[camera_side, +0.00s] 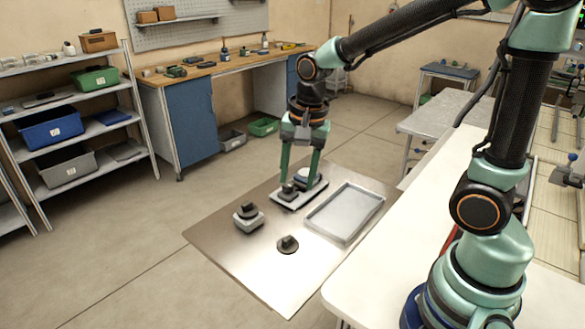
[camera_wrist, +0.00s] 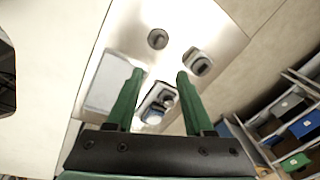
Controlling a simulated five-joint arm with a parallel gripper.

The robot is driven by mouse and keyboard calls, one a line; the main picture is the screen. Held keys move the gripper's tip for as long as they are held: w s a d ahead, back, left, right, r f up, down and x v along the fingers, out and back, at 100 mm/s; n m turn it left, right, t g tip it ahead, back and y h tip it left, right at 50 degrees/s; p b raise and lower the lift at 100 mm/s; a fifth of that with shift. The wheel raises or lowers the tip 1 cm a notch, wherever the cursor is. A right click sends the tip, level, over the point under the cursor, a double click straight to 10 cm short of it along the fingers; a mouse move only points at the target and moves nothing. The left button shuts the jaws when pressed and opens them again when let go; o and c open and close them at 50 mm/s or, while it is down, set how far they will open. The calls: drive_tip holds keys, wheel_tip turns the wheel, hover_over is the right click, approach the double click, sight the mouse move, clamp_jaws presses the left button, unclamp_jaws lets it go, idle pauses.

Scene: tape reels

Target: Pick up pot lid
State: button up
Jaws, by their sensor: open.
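A dark round lid-like disc with a knob (camera_side: 288,246) lies flat near the front of the metal work surface. It also shows at the top of the wrist view (camera_wrist: 158,39). A pale block with a dark knobbed top (camera_side: 249,221) stands to its left. My gripper (camera_side: 299,180) points down with its two green fingers apart and empty. It is above a flat pale base (camera_side: 287,204) carrying dark and white pieces. In the wrist view, that base (camera_wrist: 148,112) shows between the fingers (camera_wrist: 160,74). I cannot tell for sure which piece is the pot lid.
A shallow grey tray (camera_side: 344,212) lies right of the base, close to it. The metal sheet (camera_side: 225,238) has clear room at its left and front. A white table (camera_side: 385,262) borders it at the right.

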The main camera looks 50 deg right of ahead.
wheel_tip(320, 180, down, 6)
drive_tip(key=w+m+g, duration=0.2)
drive_tip(key=m, duration=0.4)
hover_over(288, 238)
drive_tip(key=f, duration=0.6)
drive_tip(key=shift+s+f, duration=0.2)
drive_tip(key=shift+w+f, duration=0.15)
drive_tip(key=shift+f, duration=1.2)
drive_tip(key=shift+w+f, duration=0.1)
drive_tip(key=shift+f, duration=1.2)
clamp_jaws()
